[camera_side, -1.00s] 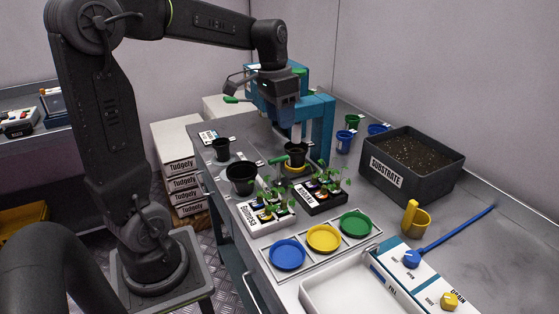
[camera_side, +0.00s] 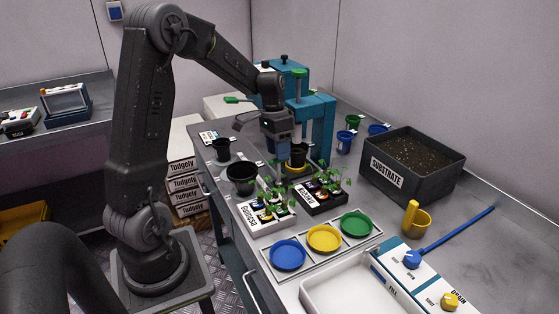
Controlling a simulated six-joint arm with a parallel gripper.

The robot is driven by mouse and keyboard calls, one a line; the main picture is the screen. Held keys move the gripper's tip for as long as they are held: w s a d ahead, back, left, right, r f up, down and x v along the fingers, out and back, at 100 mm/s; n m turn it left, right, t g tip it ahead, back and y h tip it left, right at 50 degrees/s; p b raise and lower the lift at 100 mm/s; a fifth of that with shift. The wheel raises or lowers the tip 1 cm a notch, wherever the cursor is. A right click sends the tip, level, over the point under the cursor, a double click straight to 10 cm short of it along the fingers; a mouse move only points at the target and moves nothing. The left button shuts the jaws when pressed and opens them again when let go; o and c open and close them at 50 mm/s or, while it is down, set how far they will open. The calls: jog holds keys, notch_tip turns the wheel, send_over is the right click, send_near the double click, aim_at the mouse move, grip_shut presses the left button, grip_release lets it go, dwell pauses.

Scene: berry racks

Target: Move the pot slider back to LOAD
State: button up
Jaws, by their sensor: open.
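A black pot (camera_side: 298,155) sits on a yellow ring (camera_side: 298,169) under the teal press (camera_side: 319,122), which has a green knob on top. I take the ring to be part of the pot slider; the rest of the slider and any LOAD label are hidden or too small to read. My gripper (camera_side: 283,168) points down just left of the black pot and the yellow ring. Its fingers are open, with nothing seen between them. I cannot tell whether a finger touches the ring.
Black pots (camera_side: 241,178) stand on the left of the bench. Seedling trays (camera_side: 266,212) lie in front of the press, with blue, yellow and green saucers (camera_side: 324,238) nearer. The substrate bin (camera_side: 411,165) is at the right. Blue and green cups (camera_side: 346,140) stand behind.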

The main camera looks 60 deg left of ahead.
jog(key=shift+d+f, duration=0.2)
jog(key=shift+f, duration=0.65)
jog(key=shift+d+f, duration=0.15)
jog(key=shift+f, duration=0.7)
grip_shut()
